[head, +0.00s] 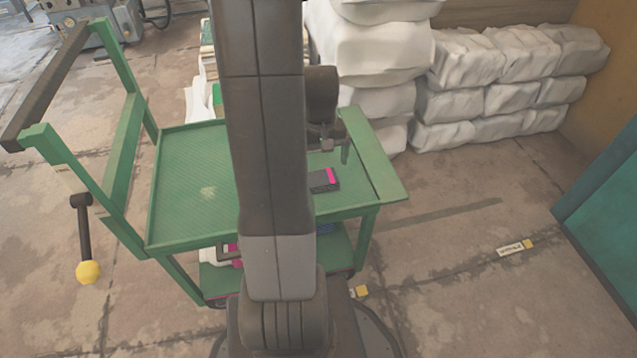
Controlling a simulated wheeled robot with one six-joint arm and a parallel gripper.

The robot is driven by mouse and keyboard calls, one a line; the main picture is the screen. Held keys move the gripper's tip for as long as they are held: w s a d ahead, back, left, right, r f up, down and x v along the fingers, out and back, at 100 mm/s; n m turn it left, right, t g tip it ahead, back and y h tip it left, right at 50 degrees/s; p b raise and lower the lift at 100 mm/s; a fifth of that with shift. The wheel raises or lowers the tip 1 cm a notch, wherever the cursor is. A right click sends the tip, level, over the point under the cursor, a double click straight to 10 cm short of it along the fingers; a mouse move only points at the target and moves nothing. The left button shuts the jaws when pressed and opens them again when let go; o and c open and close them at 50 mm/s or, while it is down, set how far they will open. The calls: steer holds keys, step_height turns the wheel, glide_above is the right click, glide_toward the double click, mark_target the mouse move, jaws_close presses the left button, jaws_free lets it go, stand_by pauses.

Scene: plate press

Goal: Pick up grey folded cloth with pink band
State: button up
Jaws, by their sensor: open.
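The grey folded cloth (319,181) lies on the top of the green cart, right of the middle. It is dark, with a bright pink band at its right end. My arm hides part of its left side. My gripper (335,152) is above and just behind the cloth in the picture, pointing down. Its fingers are open, with nothing seen between them. I cannot tell its exact height above the cart top.
The green cart (190,190) has a raised handle frame at left and a lower shelf holding partly hidden items with pink (232,251). White wrapped bales (370,55) stand behind.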

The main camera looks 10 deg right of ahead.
mark_target(319, 178)
steer(key=f+b, duration=0.1)
steer(key=f, duration=0.1)
steer(key=f+b, duration=0.1)
steer(key=f, duration=0.2)
steer(key=f+b, duration=0.1)
steer(key=f, duration=0.1)
steer(key=shift+w+a+f, duration=0.1)
steer(key=shift+w+f, duration=0.1)
steer(key=shift+w, duration=0.15)
steer(key=shift+c, duration=0.4)
steer(key=c, duration=0.6)
step_height(319, 178, up, 10)
steer(key=p, duration=0.4)
steer(key=o, duration=0.5)
steer(key=c, duration=0.3)
steer(key=shift+a, duration=0.1)
